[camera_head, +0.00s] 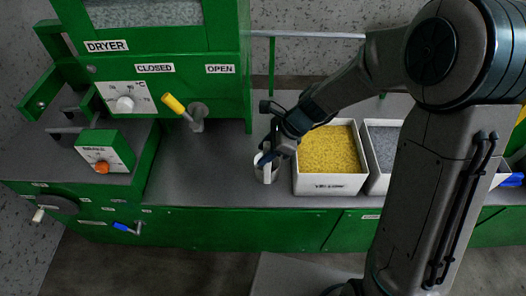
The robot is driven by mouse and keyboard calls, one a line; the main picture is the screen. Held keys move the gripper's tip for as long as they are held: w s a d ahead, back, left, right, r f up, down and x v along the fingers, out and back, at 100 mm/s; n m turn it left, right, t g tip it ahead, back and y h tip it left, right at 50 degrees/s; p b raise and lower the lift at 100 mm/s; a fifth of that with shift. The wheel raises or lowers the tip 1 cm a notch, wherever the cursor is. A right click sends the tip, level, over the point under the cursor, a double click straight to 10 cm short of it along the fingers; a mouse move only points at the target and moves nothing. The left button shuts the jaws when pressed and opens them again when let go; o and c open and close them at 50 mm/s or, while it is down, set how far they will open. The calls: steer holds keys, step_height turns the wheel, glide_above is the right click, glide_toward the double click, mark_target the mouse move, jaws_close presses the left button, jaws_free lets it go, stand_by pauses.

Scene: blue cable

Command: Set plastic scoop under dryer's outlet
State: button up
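The green dryer (165,80) stands at the left, with its outlet (198,114) low on its front and a yellow-handled lever (175,105) beside it. The lever points up and left, toward the CLOSED label. A small white plastic scoop (266,174) is upright, right of and in front of the outlet, close to the left wall of the yellow bin. My gripper (267,157) is at the top of the scoop, and its dark fingers overlap the rim. The finger gap is too small to make out. I cannot tell whether the scoop touches the counter.
A white bin of yellow granules (329,187) stands right of the scoop, and a bin of grey granules (379,180) is beside it, partly hidden by my arm. The grey counter (225,175) is clear between the scoop and the outlet. A control box (105,150) sits at the left.

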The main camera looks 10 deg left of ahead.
steer(key=p+v, duration=0.1)
steer(key=v, duration=1)
steer(key=s+d+r+n+t+h, duration=0.2)
steer(key=s+d+n, duration=0.4)
steer(key=d, duration=0.4)
steer(key=s+d+r+n+t+h, duration=0.2)
steer(key=s+d+n, duration=0.4)
steer(key=d+n, duration=0.3)
steer(key=shift+s+d+r+h, duration=0.4)
steer(key=shift+d+r+h, duration=0.45)
steer(key=shift+h, duration=0.35)
steer(key=shift+f, duration=0.1)
steer(key=p+v, duration=0.2)
steer(key=v, duration=0.1)
steer(key=shift+w+d+p, duration=0.1)
steer(key=shift+w+p, duration=0.25)
steer(key=shift+c, duration=0.4)
